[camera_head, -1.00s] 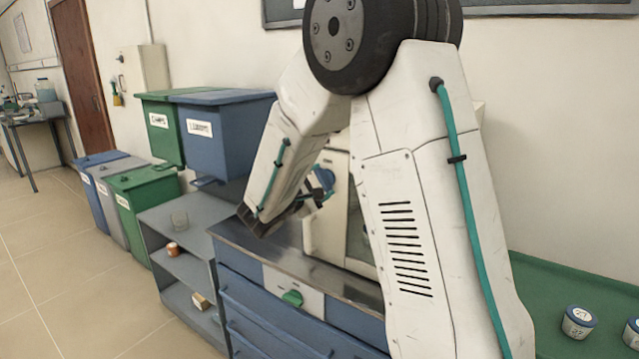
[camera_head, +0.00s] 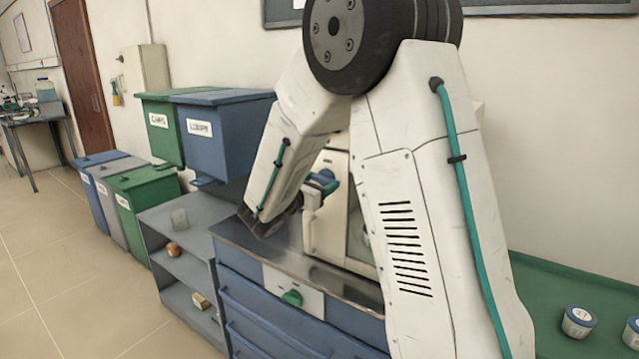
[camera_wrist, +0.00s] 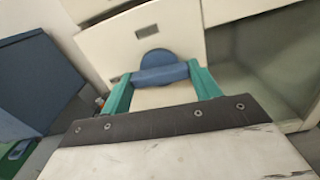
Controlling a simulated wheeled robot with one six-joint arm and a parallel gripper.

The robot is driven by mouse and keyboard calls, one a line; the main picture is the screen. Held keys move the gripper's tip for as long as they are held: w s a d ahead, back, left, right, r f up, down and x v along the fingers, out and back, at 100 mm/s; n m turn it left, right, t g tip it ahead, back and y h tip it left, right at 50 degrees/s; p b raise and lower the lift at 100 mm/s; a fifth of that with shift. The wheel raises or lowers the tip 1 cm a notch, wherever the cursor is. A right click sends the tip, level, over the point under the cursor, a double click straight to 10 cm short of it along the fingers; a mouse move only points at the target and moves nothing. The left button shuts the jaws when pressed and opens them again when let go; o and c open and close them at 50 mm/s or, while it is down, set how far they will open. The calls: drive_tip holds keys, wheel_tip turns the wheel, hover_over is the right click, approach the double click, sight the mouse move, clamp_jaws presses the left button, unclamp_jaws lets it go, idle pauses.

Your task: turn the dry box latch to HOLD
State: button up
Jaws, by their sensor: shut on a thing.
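The dry box (camera_head: 325,220) is a cream cabinet on the metal counter, partly hidden behind my arm. Its latch is a blue bar (camera_wrist: 160,74) in front of a round blue disc on the cream front panel. My gripper (camera_wrist: 160,72) has one green finger at each end of the bar and is shut on it. The bar lies nearly level in the wrist view, slightly tilted. In the head view my gripper (camera_head: 328,184) and the blue latch show small beside my forearm. I cannot read any HOLD mark.
A glass-fronted opening (camera_wrist: 270,60) is right of the latch panel. A grey shelf (camera_head: 190,245) and green and blue bins (camera_head: 225,135) stand left. Lidded jars (camera_head: 578,322) stand on a green surface at right.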

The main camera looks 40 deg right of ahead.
drive_tip(key=shift+n, duration=0.6)
drive_tip(key=o, duration=1)
drive_tip(key=v, duration=0.7)
drive_tip(key=shift+a, duration=0.4)
